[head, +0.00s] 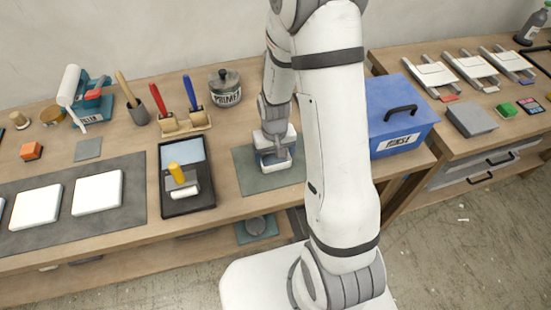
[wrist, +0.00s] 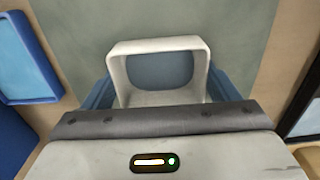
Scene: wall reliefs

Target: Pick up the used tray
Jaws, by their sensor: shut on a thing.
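A small white tray with a blue-grey inside (head: 284,165) is at my gripper, over the grey-green mat (head: 255,183) on the workbench. My gripper (head: 273,155) reaches down to it from above and is shut on it. In the wrist view, the white rim of the tray (wrist: 157,46) lies between the two blue fingers of my gripper (wrist: 158,88). The near part of the tray is hidden by the gripper body. I cannot tell whether the tray touches the mat.
A black roller tray (head: 187,208) lies left of the mat. A blue box marked RINSE (head: 398,115) stands to the right, partly behind my arm. The primer can (head: 225,86) and a brush stand (head: 183,125) are behind. White panels (head: 97,192) lie on the dark mat at left.

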